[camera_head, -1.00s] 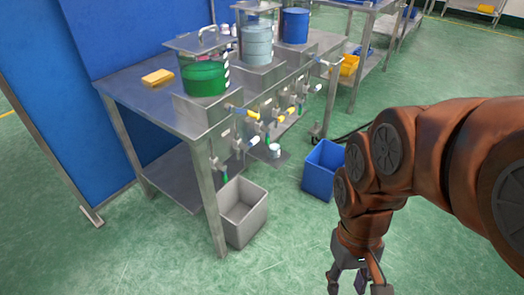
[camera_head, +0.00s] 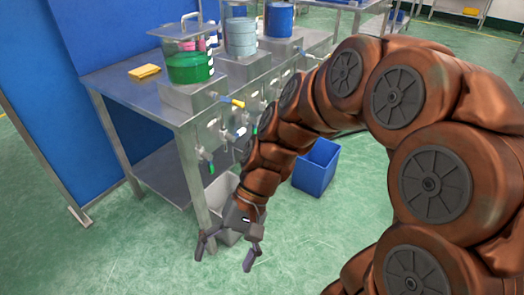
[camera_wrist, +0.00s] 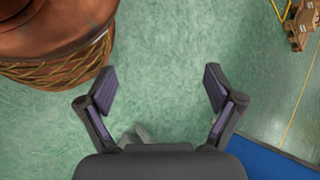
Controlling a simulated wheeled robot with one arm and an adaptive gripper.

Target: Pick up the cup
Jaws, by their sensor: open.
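No cup can be made out in the current views. The part of the bench front with the small shelf below the taps is hidden behind my arm in the head view. My gripper (camera_head: 225,255) is open and empty, fingers pointing down, in front of the grey bin (camera_head: 222,187) and near the bench's front leg. In the wrist view my gripper (camera_wrist: 160,85) shows two spread fingers with only green floor between them.
The steel bench (camera_head: 125,85) carries a tank of green liquid (camera_head: 190,68), a light-blue tank (camera_head: 240,38), a blue tank (camera_head: 279,20) and a yellow sponge (camera_head: 145,71). Taps line its front edge. A blue bin (camera_head: 316,168) stands on the floor. Open floor (camera_head: 130,245) lies in front.

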